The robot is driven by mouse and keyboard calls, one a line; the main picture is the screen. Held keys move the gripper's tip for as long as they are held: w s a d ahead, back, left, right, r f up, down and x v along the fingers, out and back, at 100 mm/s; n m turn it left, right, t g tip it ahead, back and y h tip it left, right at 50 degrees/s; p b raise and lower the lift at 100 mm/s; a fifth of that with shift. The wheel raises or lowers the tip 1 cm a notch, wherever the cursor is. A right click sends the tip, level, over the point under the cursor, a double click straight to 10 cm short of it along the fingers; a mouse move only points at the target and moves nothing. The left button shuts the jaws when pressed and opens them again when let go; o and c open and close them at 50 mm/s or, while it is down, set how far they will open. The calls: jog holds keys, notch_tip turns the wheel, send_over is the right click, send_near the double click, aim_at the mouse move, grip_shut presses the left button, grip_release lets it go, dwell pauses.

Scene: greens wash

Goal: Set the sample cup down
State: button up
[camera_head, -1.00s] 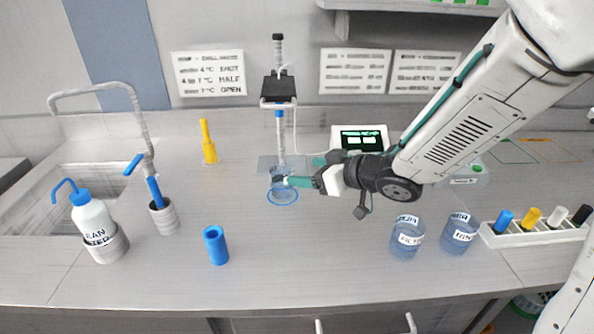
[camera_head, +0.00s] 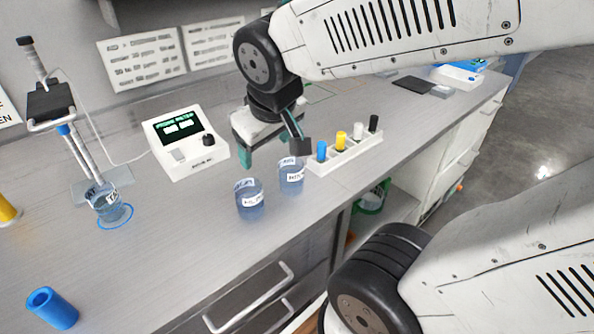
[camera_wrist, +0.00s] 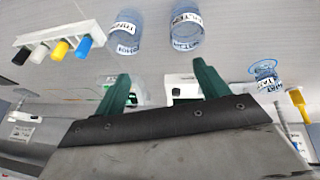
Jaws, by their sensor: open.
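A clear blue-tinted cup with a white label (camera_head: 107,205) stands upright at the blue ring (camera_head: 126,220) under the probe stand. The probes reach down to its mouth. This cup also shows in the wrist view (camera_wrist: 268,84). Two similar labelled cups stand side by side at the counter's front, a left one (camera_head: 250,200) and a right one (camera_head: 291,178). My gripper (camera_head: 270,152), with teal fingers, is open and empty. It is above the counter near these two cups, well right of the probe stand. The wrist view shows clear space between its fingers (camera_wrist: 163,90).
The probe stand's black head (camera_head: 50,102) rises at the left. A white meter (camera_head: 185,142) with a green screen sits behind the cups. A white rack (camera_head: 345,154) of coloured pens stands right of the cups.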

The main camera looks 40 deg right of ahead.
jog(key=s+a+r+g+y, duration=0.1)
jog(key=s+a+g, duration=0.1)
jog(key=s, duration=0.8)
jog(key=shift+s+a+m+g+y, duration=0.2)
jog(key=shift+s+m+g+y, duration=0.15)
jog(key=shift+g, duration=0.35)
